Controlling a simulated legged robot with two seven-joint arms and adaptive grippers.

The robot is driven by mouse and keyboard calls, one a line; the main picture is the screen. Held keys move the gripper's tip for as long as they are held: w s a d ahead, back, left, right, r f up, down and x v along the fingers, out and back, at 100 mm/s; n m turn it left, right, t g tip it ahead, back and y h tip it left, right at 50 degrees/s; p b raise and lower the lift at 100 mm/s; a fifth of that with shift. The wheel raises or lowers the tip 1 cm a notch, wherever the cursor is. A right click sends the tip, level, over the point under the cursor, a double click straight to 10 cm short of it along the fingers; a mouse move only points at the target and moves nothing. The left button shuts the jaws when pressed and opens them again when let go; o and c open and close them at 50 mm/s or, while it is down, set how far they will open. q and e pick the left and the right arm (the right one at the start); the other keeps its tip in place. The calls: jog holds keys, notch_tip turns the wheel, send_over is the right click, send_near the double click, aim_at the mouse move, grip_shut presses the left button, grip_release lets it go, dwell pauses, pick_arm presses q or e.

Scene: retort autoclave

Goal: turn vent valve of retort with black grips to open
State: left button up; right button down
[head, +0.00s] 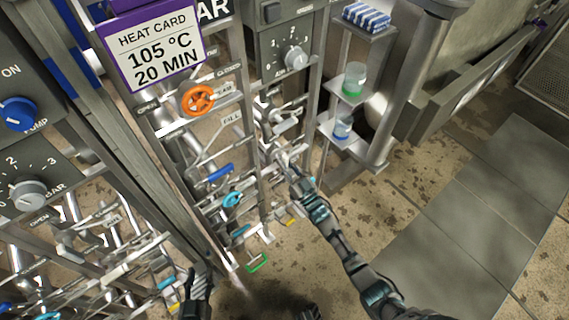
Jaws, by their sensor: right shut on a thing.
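My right arm reaches up from the bottom right. My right gripper (284,158) is shut on a small valve handle in the pipework of the right-hand rack, below the grey dial panel (286,45). The gripper hides most of that handle, and no label on it is readable. I cannot make out black grips from this view. My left gripper (199,284) hangs low at the bottom, left of centre, apart from the valves; its fingers are too dark and small to judge.
An orange handwheel (198,99) sits under the heat card (154,47) on the middle rack. Blue levers (220,172) and a green handle (257,262) are lower. Shelves at right hold a green-bottomed jar (354,80) and a blue one (342,127). Floor at right is clear.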

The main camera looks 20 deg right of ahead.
jog(key=shift+f+n, duration=0.3)
jog(key=shift+n, duration=0.2)
jog(key=c, duration=1.2)
grip_release()
jog(key=shift+s, duration=0.1)
jog(key=shift+o, duration=0.4)
jog(key=shift+r, duration=0.15)
jog(key=v, duration=1.2)
jog(key=shift+d, duration=0.2)
